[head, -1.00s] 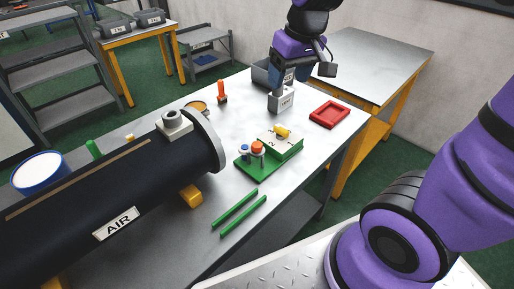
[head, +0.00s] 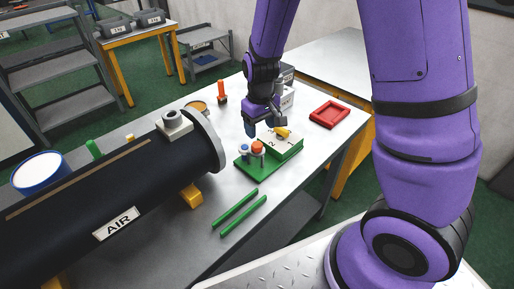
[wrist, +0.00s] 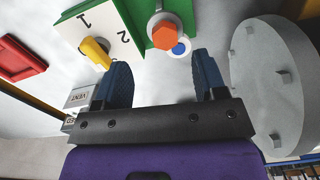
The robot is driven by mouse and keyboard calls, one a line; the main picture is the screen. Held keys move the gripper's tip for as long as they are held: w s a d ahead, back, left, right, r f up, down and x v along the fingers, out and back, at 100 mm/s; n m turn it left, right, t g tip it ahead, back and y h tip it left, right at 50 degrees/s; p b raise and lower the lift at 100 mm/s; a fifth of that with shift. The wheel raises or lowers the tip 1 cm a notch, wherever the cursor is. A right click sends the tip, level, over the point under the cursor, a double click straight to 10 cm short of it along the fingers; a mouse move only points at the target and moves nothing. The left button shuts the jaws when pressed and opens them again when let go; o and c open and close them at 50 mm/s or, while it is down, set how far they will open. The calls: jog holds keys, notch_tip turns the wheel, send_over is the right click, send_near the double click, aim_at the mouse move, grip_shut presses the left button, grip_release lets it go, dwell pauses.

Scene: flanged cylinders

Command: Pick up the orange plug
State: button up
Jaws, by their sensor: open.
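The orange plug (head: 257,148) has a hexagonal head and sits in a grey holder on the green base (head: 258,171). In the wrist view the orange plug (wrist: 166,36) lies just beyond the fingertips, between their lines. A blue-and-white piece (head: 244,151) stands beside it on the same base. My gripper (head: 264,130) is above the table, behind the green base. In the wrist view my gripper (wrist: 160,65) is open, its two blue fingers apart with nothing between them.
A yellow handle (head: 283,132) is on the block numbered 1 and 2, close to one finger. The black AIR cylinder (head: 120,190) with its grey flange (head: 206,140) lies left. A red tray (head: 329,114) is right. Two green rods (head: 240,215) lie in front.

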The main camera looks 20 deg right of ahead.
aim_at(258, 145)
jog(key=shift+a+f, duration=0.15)
jog(key=shift+f, duration=1.7)
jog(key=shift+a+f, duration=0.15)
jog(key=shift+f, duration=1.7)
jog(key=c, duration=1.1)
jog(key=shift+w+r, duration=0.1)
jog(key=shift+r, duration=0.05)
